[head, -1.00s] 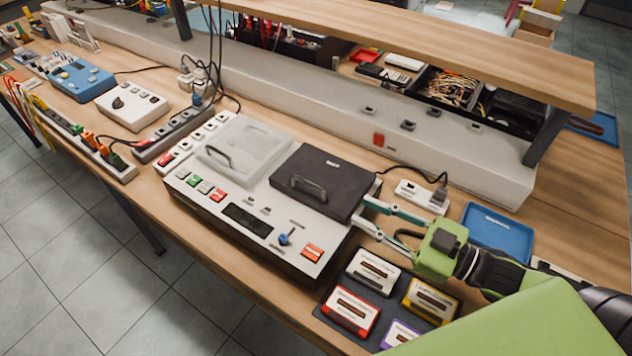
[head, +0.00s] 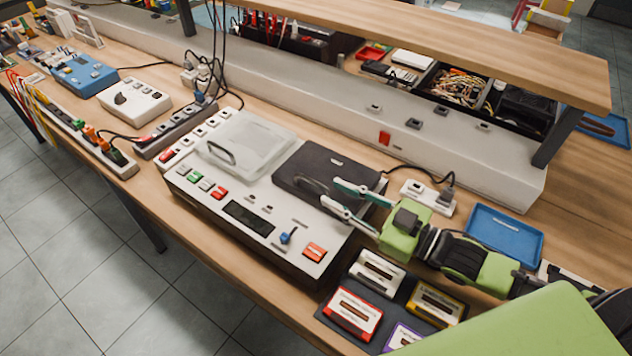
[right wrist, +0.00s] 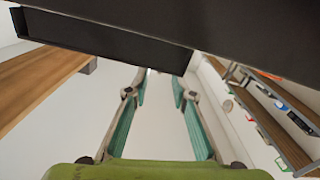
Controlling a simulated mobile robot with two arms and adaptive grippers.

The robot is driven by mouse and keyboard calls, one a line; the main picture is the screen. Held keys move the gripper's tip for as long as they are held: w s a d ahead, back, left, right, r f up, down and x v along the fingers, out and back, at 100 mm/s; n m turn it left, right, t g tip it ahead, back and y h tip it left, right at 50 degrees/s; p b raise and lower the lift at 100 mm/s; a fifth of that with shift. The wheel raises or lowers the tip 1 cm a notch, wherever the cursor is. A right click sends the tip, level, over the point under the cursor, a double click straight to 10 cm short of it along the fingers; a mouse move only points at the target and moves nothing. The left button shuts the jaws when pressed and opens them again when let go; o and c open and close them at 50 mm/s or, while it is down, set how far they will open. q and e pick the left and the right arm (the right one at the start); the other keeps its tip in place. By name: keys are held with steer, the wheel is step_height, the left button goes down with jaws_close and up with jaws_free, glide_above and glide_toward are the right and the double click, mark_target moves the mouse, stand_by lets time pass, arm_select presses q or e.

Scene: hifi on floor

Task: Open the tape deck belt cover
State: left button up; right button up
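The tape deck (head: 286,213) lies on the bench, a white unit with buttons and a blue lever. A dark cover with a bar handle (head: 316,165) lies closed on its right part. A clear cover with a handle (head: 250,138) lies closed on its left part. I cannot tell from lettering which is the belt cover. My right gripper (head: 344,200) is open, its fingertips over the dark cover's right front, close to the handle. In the right wrist view, the open fingers (right wrist: 158,95) are apart under a large dark panel (right wrist: 110,38). My left gripper is out of view.
Cassettes on a dark tray (head: 352,310) lie in front of my right arm. A blue tray (head: 505,235) and a white socket strip (head: 428,197) are behind it. A raised shelf (head: 450,50) runs along the back. Cables hang behind the deck.

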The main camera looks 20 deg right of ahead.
mark_target(327, 190)
steer(key=shift+p+x, duration=0.3)
steer(key=shift+x, duration=2.7)
jaws_close()
